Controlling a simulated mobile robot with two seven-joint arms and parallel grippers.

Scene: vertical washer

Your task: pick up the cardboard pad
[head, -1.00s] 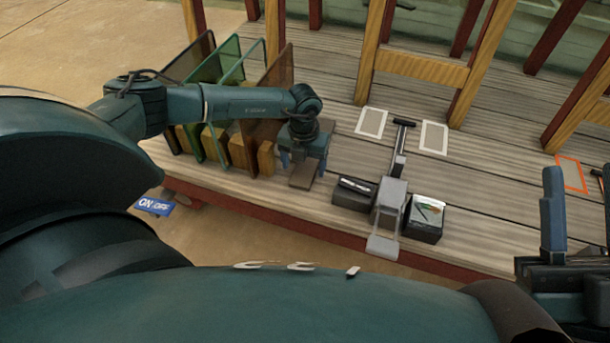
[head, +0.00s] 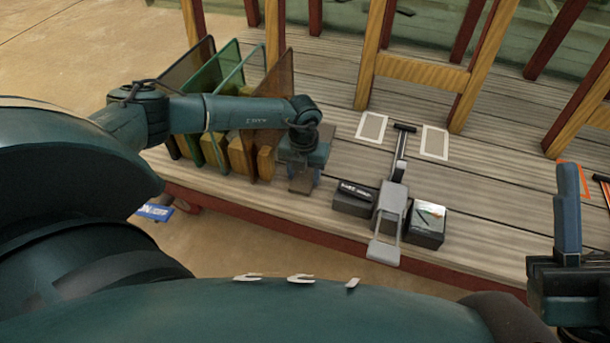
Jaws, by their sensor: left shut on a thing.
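The cardboard pad (head: 302,183) is a small flat brown piece at the front of my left gripper (head: 303,170). My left gripper is shut on it, near the middle of the plank deck, just right of the upright panels. The gripper and wrist hide much of the pad, and I cannot tell whether it touches the deck. My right gripper (head: 568,225) is at the right edge, partly cut off; one blue finger shows, so its opening is unclear.
Upright coloured panels (head: 272,95) stand in wooden blocks left of the gripper. A grey clamp-like device (head: 390,205) stands between two dark boxes (head: 427,224) on the right. Two white-framed rectangles (head: 434,142) lie behind it. Wooden posts (head: 475,65) line the back.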

